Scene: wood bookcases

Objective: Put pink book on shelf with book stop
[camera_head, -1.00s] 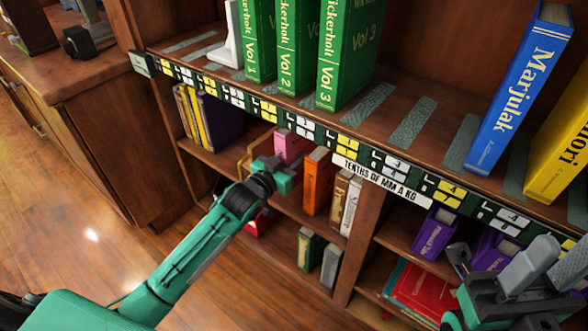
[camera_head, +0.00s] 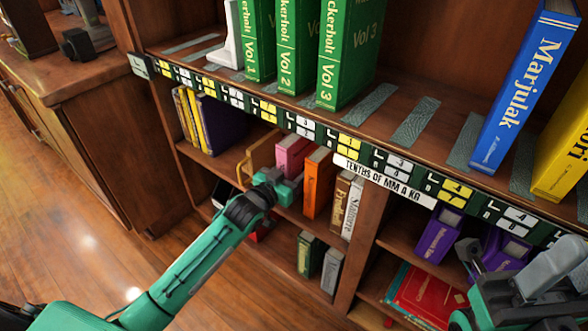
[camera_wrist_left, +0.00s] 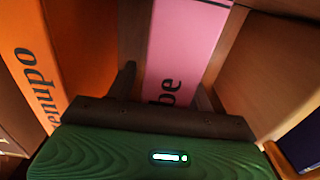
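The pink book (camera_head: 293,156) stands upright on the middle shelf, left of an orange book (camera_head: 317,184). My left gripper (camera_head: 288,184) is in front of its lower part. In the left wrist view the open fingers (camera_wrist_left: 165,88) sit on either side of the pink book (camera_wrist_left: 188,40); whether they touch it is unclear. A white book stop (camera_head: 229,48) stands on the upper shelf, left of the green books. A tan wooden piece (camera_head: 259,150), perhaps another stop, is left of the pink book. My right gripper (camera_head: 475,270) is at the lower right, partly cut off; its opening is unclear.
Green volumes (camera_head: 299,50) fill the upper shelf's left part; a blue book (camera_head: 525,85) leans at right, with bare shelf (camera_head: 405,115) between. The labelled shelf edge (camera_head: 300,125) overhangs the middle shelf. A divider (camera_head: 362,235) stands right of the white book.

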